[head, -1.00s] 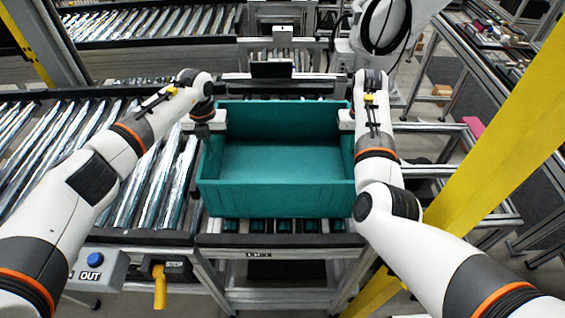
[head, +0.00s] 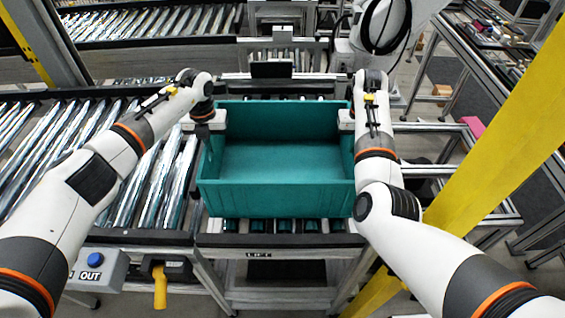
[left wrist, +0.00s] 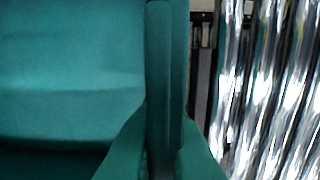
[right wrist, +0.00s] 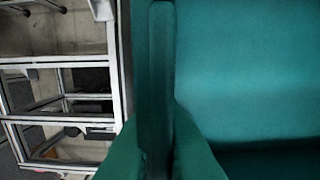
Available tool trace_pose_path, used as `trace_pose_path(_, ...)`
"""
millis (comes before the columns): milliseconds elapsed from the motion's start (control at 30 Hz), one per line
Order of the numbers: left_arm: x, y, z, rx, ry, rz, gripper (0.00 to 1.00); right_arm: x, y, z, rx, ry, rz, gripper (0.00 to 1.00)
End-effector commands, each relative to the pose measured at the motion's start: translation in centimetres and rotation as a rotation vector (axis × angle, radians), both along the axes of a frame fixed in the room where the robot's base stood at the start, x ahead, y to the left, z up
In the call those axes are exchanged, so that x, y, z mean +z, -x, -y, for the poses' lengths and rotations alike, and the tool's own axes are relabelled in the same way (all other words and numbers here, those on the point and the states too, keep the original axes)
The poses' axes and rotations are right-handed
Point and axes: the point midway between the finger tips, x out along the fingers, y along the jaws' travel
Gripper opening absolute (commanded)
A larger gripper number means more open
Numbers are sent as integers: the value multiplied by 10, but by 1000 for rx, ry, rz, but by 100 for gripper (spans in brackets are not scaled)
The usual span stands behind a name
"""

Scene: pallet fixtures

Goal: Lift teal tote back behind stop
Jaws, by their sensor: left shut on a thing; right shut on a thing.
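The teal tote (head: 275,198) is an open, empty box over the roller section at the middle of the head view. My left gripper (head: 214,120) is shut on its left wall, and my right gripper (head: 348,119) is shut on its right wall. The tote's left wall and rim (left wrist: 165,70) fill the middle of the left wrist view. Its right wall and rim (right wrist: 155,70) fill the middle of the right wrist view. I cannot tell which part is the stop.
Rollers (head: 160,185) run to the left. Below the tote is a frame marked LIFT (head: 259,254). A dark panel (head: 271,69) stands behind the tote. A yellow post (head: 500,130) rises at the right. A box marked OUT (head: 95,268) has a blue button.

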Motion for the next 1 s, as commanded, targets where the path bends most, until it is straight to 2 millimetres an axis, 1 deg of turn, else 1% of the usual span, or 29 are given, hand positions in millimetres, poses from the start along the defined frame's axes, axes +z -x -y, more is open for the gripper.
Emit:
trace_pose_path(433, 1, 0, 0, 0, 0, 1, 0, 1, -1, 0, 1, 0, 2, 0)
trace_pose_path(633, 5, -1, 0, 0, 1, 3, 0, 5, -1, 0, 0, 0, 5, 0)
trace_pose_path(767, 12, -1, 0, 0, 1, 3, 0, 13, -1, 0, 0, 0, 4, 0)
trace_pose_path(1000, 35, -1, 0, 0, 1, 2, 0, 36, -1, 0, 0, 0, 4, 0)
